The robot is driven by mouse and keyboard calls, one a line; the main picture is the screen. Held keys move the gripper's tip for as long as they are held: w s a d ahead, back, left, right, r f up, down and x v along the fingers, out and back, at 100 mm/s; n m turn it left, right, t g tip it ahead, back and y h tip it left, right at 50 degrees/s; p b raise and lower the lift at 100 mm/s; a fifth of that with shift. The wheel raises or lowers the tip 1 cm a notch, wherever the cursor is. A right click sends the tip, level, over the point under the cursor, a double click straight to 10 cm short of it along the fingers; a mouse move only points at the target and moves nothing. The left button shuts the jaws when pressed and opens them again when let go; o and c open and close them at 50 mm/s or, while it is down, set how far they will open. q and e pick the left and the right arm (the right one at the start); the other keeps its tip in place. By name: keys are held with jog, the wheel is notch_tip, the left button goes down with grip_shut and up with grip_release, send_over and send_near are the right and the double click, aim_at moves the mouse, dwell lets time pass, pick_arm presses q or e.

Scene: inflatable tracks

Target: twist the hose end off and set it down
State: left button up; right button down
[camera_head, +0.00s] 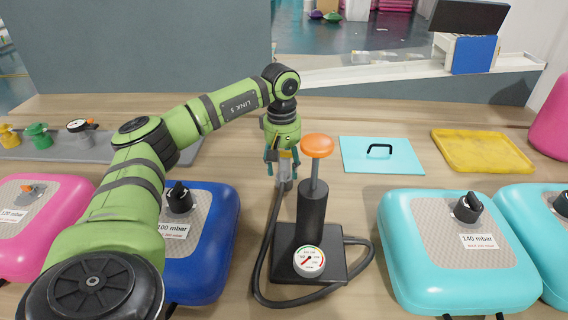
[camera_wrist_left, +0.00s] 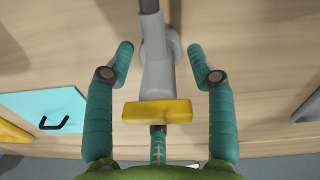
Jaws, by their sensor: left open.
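The hose end is a light grey tubular fitting (camera_head: 285,184), with a yellow crossbar in the left wrist view (camera_wrist_left: 157,112). The dark hose (camera_head: 268,235) runs from it and loops around the base of a black hand pump (camera_head: 312,215) with an orange knob and a round gauge. My left gripper (camera_head: 283,166) is open above the hose end, pointing down. In the left wrist view its teal fingers (camera_wrist_left: 158,60) stand on either side of the grey fitting, with gaps on both sides. My right gripper is not in view.
A blue cushion (camera_head: 213,245) labelled 100 mbar lies left of the pump, and a turquoise one (camera_head: 405,250) labelled 140 mbar lies right. A pink cushion (camera_head: 60,195) is at far left. Behind are a cyan plate (camera_head: 355,160) with a black handle and a yellow tray (camera_head: 482,150).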

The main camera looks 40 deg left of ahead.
pick_arm(q)
notch_tip(320, 180, up, 12)
jog(key=shift+s+a+r, duration=0.1)
jog(key=shift+s, duration=0.05)
dwell(0.3)
